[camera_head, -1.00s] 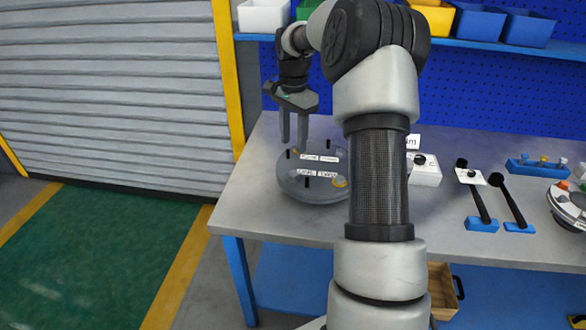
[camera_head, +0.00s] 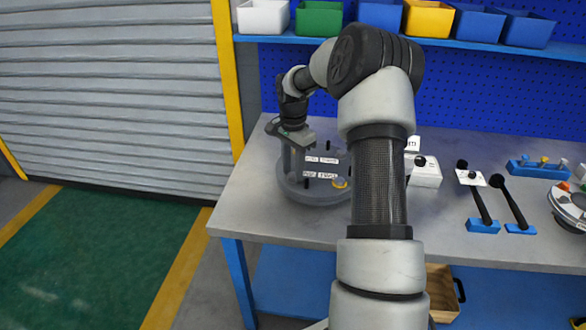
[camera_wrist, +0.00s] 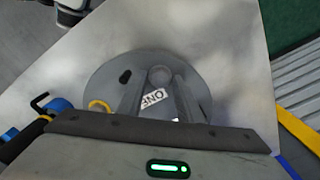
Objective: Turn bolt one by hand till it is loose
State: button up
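The round grey flanged shell (camera_head: 318,192) lies on the table in the head view, left of my arm. It carries white labels and short black studs. In the wrist view its lid (camera_wrist: 105,82) shows a label reading "ONE" (camera_wrist: 152,97), upside down and partly hidden. A round grey feature (camera_wrist: 160,74) by that label, perhaps the head of bolt one, lies between my fingertips. My gripper (camera_head: 293,172) is low over the shell's left side, fingers pointing down. The fingers (camera_wrist: 159,80) stand apart in the wrist view. I cannot tell whether they touch anything.
A yellow ring (camera_head: 340,183) sits at the shell's front right. A white box (camera_head: 425,171), black-handled tools (camera_head: 511,203) on blue holders and another round assembly (camera_head: 570,207) stand to the right. Bins line the shelf behind. The table left of the shell is clear.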

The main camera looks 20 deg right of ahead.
jog(key=c, duration=0.7)
